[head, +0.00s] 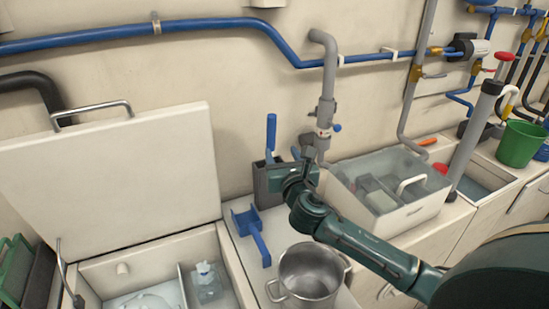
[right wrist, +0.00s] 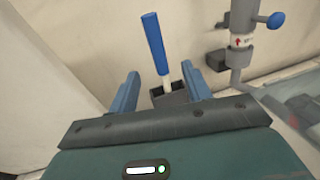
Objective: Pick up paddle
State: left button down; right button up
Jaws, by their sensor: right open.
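An upright tool with a blue handle (head: 271,132) and a pale shaft, which looks like the paddle, stands in a dark holder (head: 262,182) against the back wall. In the right wrist view the blue handle (right wrist: 153,43) rises beyond the fingers and its lower end is hidden inside the holder (right wrist: 170,98). My right gripper (head: 284,159) is open and empty, just in front of the holder. In its wrist view the two blue fingers (right wrist: 160,88) lie to either side of the shaft, seemingly short of it. My left gripper is not in view.
A blue bracket-like piece (head: 252,234) lies on the counter, left of a steel pot (head: 309,275). A clear bin (head: 400,215) stands at right, below a grey pipe (head: 325,100). An open locker with a raised lid (head: 110,185) is at left.

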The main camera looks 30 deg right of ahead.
aim_at(270, 130)
jog(key=x, duration=1.3)
jog(key=shift+a, duration=0.2)
jog(key=shift+r, duration=0.1)
grip_shut()
